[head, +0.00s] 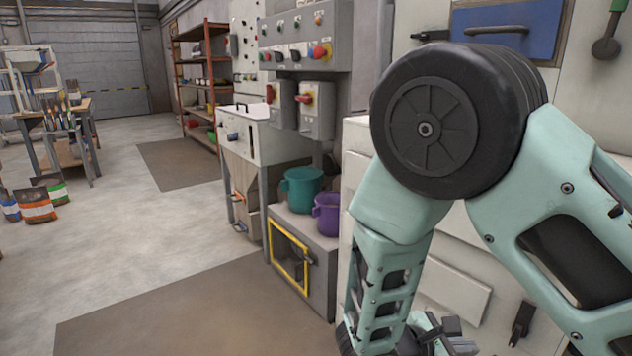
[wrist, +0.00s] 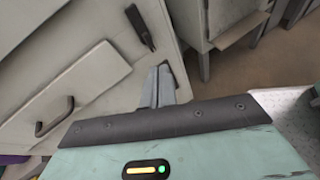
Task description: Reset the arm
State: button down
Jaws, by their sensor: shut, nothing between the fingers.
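My arm is bent in front of the machine at the right of the head view, with its elbow high and its forearm hanging down. My gripper (wrist: 158,72) shows in the wrist view with its two grey fingers together and nothing between them. In the head view only part of the gripper shows at the bottom edge, beside the machine's pale front. In the wrist view the fingers point towards a pale panel with a dark latch (wrist: 141,27); I cannot tell whether they touch it.
A teal bucket (head: 301,188) and a purple bucket (head: 327,214) stand on a grey box with a yellow-framed opening (head: 289,262). A control panel (head: 305,38) is above. A handled pale drawer or cover (wrist: 83,92) lies left of my fingers. Open floor (head: 120,240) stretches left.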

jog(key=s+a+r+m+g+y, duration=0.2)
jog(key=s+a+r+m+y, duration=0.4)
jog(key=s+y, duration=0.15)
jog(key=s+a+r+m+g+y, duration=0.1)
jog(key=s+a+r+m+y, duration=0.45)
jog(key=s, duration=0.35)
notch_tip(320, 180, up, 23)
jog(key=p, duration=2.3)
jog(key=shift+s+a+r+y, duration=0.2)
jog(key=shift+a+y, duration=0.1)
jog(key=shift+y, duration=0.1)
